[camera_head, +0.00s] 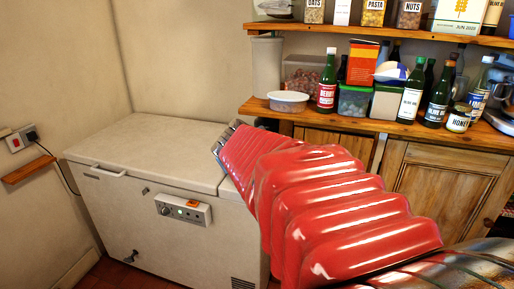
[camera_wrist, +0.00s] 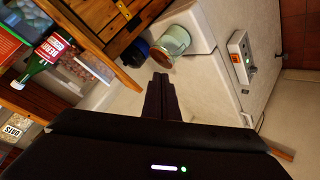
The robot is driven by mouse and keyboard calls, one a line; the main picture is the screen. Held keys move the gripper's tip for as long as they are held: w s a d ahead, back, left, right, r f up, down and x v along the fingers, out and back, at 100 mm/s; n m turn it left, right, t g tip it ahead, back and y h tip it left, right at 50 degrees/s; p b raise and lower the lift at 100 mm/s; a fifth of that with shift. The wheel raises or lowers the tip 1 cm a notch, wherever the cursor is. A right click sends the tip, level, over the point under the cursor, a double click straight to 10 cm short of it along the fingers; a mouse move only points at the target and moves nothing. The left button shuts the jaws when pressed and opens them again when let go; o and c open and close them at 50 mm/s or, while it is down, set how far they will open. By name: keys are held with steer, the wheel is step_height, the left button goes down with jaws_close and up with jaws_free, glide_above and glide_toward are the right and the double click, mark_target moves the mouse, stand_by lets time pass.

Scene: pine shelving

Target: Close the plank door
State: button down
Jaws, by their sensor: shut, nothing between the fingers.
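Wooden cupboard doors stand under the lower shelf in the head view: a right door (camera_head: 440,188) with a dark knob and a left door (camera_head: 335,143) partly hidden behind my red arm. I cannot tell for certain which is the plank door or how far it stands open. In the wrist view, a wooden plank piece with a brass hinge (camera_wrist: 108,25) shows at the top left. My gripper (camera_wrist: 162,80) is shut and empty, pointing toward the white freezer side, apart from the wood. In the head view its fingers are mostly hidden beyond my arm.
A white chest freezer (camera_head: 150,150) with a control box (camera_head: 183,209) stands at the left. A glass jar (camera_wrist: 172,41) is close beyond my fingertips. The lower shelf (camera_head: 400,125) holds several bottles and tubs. A small wall shelf (camera_head: 28,170) is at far left.

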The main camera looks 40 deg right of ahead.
steer(key=s+a+f+y, duration=0.2)
steer(key=s+a, duration=0.3)
steer(key=a, duration=0.5)
steer(key=s+a+f+n+g+y, duration=0.1)
steer(key=s+a+f+y, duration=0.2)
steer(key=a, duration=0.8)
steer(key=s+a+f+n+g+y, duration=0.1)
steer(key=s+a+f+y, duration=0.2)
steer(key=s+a, duration=0.3)
steer(key=a+f, duration=0.1)
steer(key=a, duration=0.4)
steer(key=shift+s+a, duration=0.15)
steer(key=shift+s, duration=0.2)
steer(key=shift+f, duration=0.1)
